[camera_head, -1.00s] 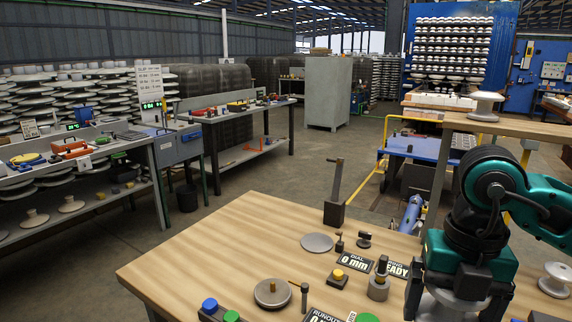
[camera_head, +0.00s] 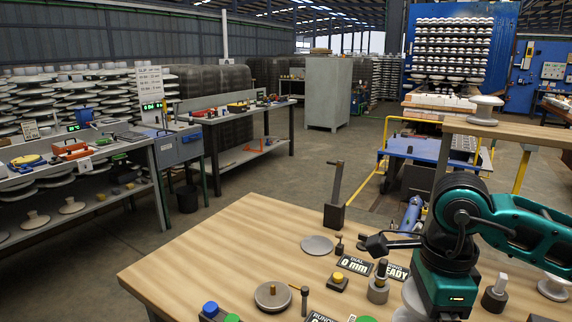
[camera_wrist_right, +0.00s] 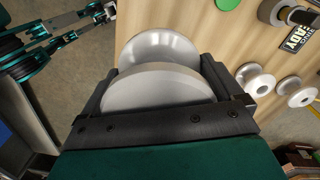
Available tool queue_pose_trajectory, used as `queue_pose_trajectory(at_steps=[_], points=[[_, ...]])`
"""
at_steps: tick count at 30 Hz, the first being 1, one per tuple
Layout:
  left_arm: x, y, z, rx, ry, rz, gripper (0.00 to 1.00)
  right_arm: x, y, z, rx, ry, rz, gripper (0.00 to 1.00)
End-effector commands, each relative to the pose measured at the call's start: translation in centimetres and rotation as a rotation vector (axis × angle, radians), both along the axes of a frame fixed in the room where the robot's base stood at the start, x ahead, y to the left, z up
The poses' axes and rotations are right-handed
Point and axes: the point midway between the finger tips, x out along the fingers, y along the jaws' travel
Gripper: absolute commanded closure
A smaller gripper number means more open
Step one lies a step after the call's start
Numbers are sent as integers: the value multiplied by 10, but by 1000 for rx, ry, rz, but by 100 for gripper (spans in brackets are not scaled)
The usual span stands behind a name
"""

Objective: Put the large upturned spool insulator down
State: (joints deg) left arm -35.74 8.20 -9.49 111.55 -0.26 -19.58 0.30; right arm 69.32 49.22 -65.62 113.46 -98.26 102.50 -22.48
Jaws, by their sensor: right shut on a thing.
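The large spool insulator (camera_wrist_right: 158,92) is pale grey and glossy, with two wide round flanges. It fills the middle of the right wrist view. My right gripper (camera_wrist_right: 160,85) is shut on it, one dark finger on each side. In the head view a pale part of the insulator (camera_head: 413,300) shows beside my right wrist, over the right part of the wooden workbench (camera_head: 215,255). My wrist hides the rest, and I cannot tell whether its base touches the bench. My left gripper (camera_wrist_right: 98,14) shows small at the top left of the right wrist view; its jaws are unclear.
A smaller white spool (camera_head: 553,288) and a dark-based post (camera_head: 494,294) stand right of my wrist. The bench's left area is clear.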

Motion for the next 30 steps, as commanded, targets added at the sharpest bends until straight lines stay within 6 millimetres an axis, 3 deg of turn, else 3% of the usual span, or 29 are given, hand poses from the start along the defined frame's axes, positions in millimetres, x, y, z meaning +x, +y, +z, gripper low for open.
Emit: queue_pose_trajectory(at_steps=[21,30], points=[[-1,2,6,3,0,3,57,11,8,-21,-1,-21,1267,67],[-1,2,7,3,0,3,57,13,10,-27,-2,-22,1623,67]])
